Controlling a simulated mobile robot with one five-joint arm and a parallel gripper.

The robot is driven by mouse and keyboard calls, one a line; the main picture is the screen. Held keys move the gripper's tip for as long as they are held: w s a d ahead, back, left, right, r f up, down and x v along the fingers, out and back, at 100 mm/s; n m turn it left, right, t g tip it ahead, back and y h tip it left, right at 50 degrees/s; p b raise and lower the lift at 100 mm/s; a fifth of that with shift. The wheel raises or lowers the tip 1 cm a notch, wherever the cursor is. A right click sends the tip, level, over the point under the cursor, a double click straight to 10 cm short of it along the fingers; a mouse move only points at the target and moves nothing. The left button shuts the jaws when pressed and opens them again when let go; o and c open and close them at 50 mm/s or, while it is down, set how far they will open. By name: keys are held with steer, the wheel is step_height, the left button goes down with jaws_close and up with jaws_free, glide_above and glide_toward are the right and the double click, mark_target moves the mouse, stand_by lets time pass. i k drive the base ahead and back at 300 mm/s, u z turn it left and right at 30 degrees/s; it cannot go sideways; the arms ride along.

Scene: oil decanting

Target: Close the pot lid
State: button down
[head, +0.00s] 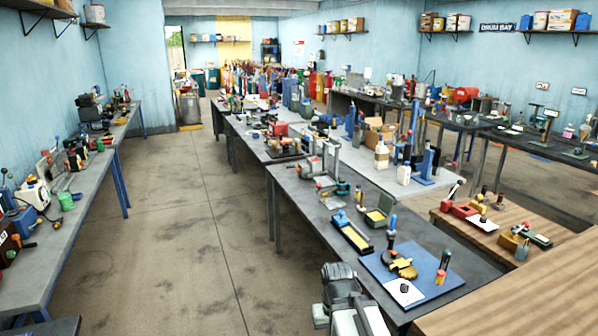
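No pot can be made out for certain. On the near dark bench (310,190) lies a blue mat (378,268). A small yellow and black piece (402,268) sits on it beside a dark upright with a blue top (391,230). A white block with a black knob (403,292) and an orange-red cylinder with a blue top (441,266) also stand on the mat. Behind it is a small green box with a raised lid (385,207). A grey and white part of my arm shows at the bottom edge; no gripper fingers can be seen.
A wooden table (545,280) fills the right front, with small tools at its far side. A long crowded bench (60,225) runs along the left wall. The concrete floor (170,230) between the benches is clear.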

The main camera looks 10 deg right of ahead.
mark_target(386, 204)
steer(key=u, duration=0.05)
steer(key=i, duration=3.4)
steer(key=z, duration=0.1)
